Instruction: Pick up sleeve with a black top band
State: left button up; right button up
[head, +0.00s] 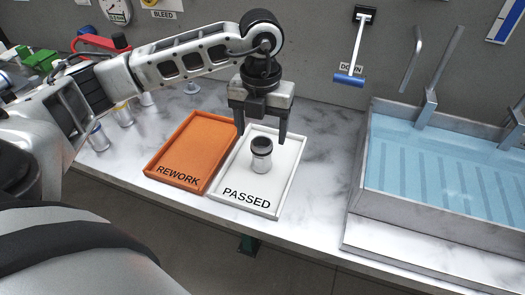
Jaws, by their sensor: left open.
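A metal sleeve with a black top band (261,158) stands upright on the white tray marked PASSED (239,200). My left gripper (262,138) is open above the sleeve, its fingers pointing down. One finger is to the left of the sleeve and the other to the right, and its lower part shows clear below the fingertips. I cannot tell the exact height of the fingertips over it. My right gripper is not in view.
An orange tray marked REWORK (176,182) lies empty left of the white tray. Several other sleeves, one with a blue band (98,138), stand at the left under my arm. A metal sink with blue inside (440,165) is at the right. The wall is close behind.

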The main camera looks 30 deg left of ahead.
aim_at(262, 153)
pick_arm(q)
notch_tip(262, 153, down, 8)
jog(key=shift+d+r+p, duration=0.1)
jog(key=shift+r+p, duration=0.15)
jog(key=shift+p, duration=0.4)
jog(key=c, duration=1.3)
jog(key=shift+r, duration=0.1)
